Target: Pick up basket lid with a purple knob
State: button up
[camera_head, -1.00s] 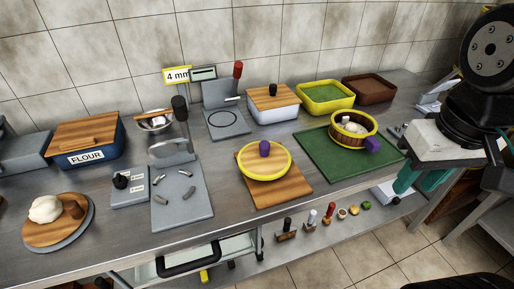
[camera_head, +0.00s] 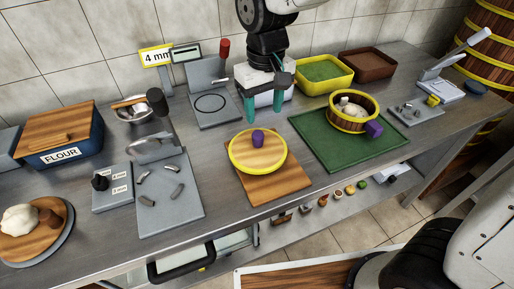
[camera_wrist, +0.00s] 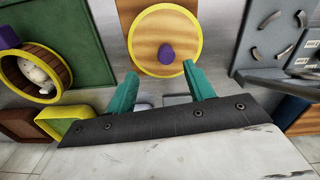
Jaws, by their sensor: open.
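The basket lid (camera_head: 270,162) is a round wooden disc with a yellow rim and a purple knob (camera_head: 258,136) in its middle. It lies on a wooden board (camera_head: 268,191) near the front of the counter. In the wrist view the lid (camera_wrist: 152,56) and its knob (camera_wrist: 166,53) are at the top middle, beyond my fingertips. My gripper (camera_head: 264,104) has teal fingers and is open and empty. It is behind the lid, in front of the back wall. In the wrist view my gripper (camera_wrist: 160,85) shows both fingers spread apart.
A wooden basket (camera_head: 338,119) with a yellow rim, holding pale dough, sits on a green mat (camera_head: 320,147) to the right, with a purple handle on its side. A grey press (camera_head: 165,205) stands left of the board. Yellow (camera_head: 322,90) and brown trays line the back.

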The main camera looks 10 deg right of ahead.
aim_at(258, 133)
jog(key=shift+w+a+f, duration=0.25)
jog(key=shift+a+f, duration=0.55)
jog(key=shift+f, duration=0.05)
jog(key=f, duration=0.7)
jog(key=shift+d+f, duration=0.1)
jog(key=shift+d, duration=0.1)
grip_shut()
